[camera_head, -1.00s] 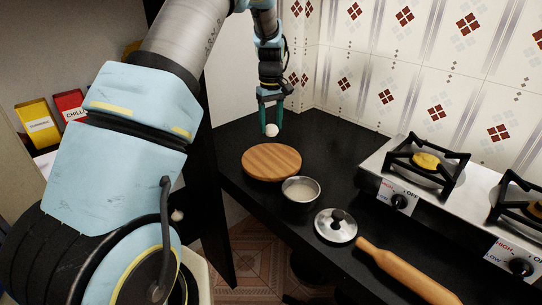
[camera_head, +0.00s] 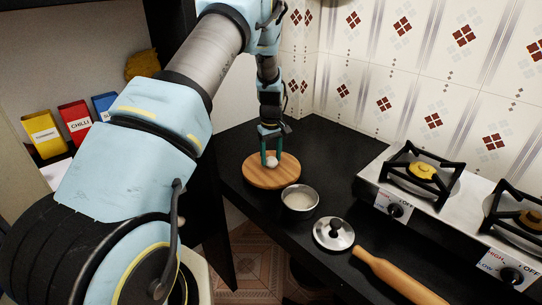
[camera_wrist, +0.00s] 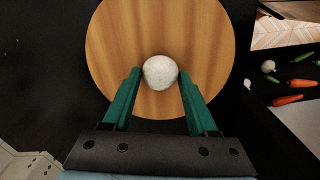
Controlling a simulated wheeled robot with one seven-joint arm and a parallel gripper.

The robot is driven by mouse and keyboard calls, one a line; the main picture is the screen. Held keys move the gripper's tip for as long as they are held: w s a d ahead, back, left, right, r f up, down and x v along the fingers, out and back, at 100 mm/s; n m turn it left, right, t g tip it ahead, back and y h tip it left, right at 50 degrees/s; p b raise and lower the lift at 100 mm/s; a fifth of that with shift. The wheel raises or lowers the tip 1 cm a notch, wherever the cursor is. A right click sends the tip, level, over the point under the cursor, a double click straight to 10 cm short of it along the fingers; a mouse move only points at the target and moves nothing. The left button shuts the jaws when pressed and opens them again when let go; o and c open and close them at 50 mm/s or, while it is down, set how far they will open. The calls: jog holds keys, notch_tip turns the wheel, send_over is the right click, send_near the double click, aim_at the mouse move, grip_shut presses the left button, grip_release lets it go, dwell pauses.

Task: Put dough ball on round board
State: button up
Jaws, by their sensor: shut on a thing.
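The dough ball (camera_head: 271,162) is small, round and whitish; it also shows in the wrist view (camera_wrist: 160,72). My gripper (camera_head: 270,157) is shut on it, with one green finger on each side in the wrist view (camera_wrist: 159,76). The round wooden board (camera_head: 256,179) lies on the black counter, and the dough ball is over its surface. In the wrist view the board (camera_wrist: 115,40) surrounds the ball on most sides. I cannot tell whether the ball touches the board or hangs just above it.
A metal pot (camera_head: 299,200) stands close to the board's near right side. A steel lid (camera_head: 333,234) and a rolling pin (camera_head: 398,274) lie nearer. A gas stove (camera_head: 440,200) is at the right. The counter behind the board is clear.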

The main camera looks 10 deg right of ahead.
aim_at(271, 164)
jog(key=o, duration=1.2)
jog(key=shift+f, duration=0.1)
notch_tip(271, 164, up, 11)
jog(key=b, duration=0.4)
jog(key=s+a+r, duration=0.2)
jog(key=a+r, duration=0.1)
jog(key=a, duration=0.3)
jog(key=s+a+m+t, duration=0.1)
jog(key=s+a+m, duration=0.3)
jog(key=s+a, duration=1.6)
jog(key=shift+s+r+t, duration=0.15)
jog(key=shift+s+t, duration=0.15)
